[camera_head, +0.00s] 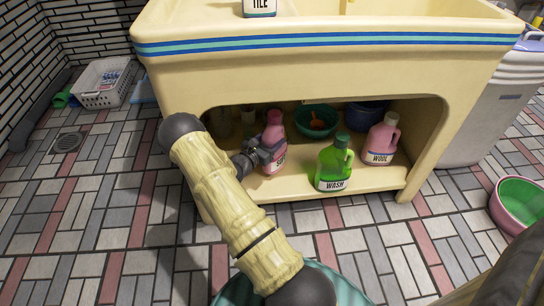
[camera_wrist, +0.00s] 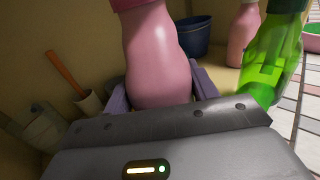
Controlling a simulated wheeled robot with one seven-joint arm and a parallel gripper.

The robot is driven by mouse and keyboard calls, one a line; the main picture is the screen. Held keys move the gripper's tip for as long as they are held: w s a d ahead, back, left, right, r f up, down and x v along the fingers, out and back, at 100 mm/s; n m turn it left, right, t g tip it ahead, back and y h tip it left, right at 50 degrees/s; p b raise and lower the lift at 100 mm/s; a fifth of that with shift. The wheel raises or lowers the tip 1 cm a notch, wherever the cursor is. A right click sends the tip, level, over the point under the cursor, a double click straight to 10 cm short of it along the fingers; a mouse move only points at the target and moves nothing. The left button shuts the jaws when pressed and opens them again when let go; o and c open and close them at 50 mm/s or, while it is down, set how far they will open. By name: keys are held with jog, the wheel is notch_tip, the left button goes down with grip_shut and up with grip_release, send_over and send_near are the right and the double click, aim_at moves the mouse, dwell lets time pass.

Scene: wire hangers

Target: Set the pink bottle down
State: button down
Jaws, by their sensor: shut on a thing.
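The pink bottle (camera_head: 275,125) is upright or nearly so inside the opening under the cream sink, at its left part. My gripper (camera_head: 264,151) reaches in from the left and is shut around its body. In the wrist view the same pink bottle (camera_wrist: 158,58) stands between the two fingers of my gripper (camera_wrist: 160,92). Its label is partly covered by my gripper. The bottle's base is low over the cream shelf (camera_head: 300,190); I cannot tell whether it touches.
A green WASH bottle (camera_head: 332,166) stands at the shelf's front edge, right of the held bottle. A second pink bottle, labelled WOOL (camera_head: 381,140), stands farther right. A green bowl (camera_head: 314,119) and a blue bucket (camera_head: 366,114) are behind. The sink's rim overhangs the opening.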

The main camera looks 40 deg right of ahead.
jog(key=shift+w+f, duration=0.15)
jog(key=shift+f, duration=0.4)
notch_tip(320, 180, down, 4)
jog(key=b, duration=0.2)
jog(key=shift+b, duration=0.4)
jog(key=shift+r, duration=0.1)
jog(key=shift+c, duration=2.2)
grip_release()
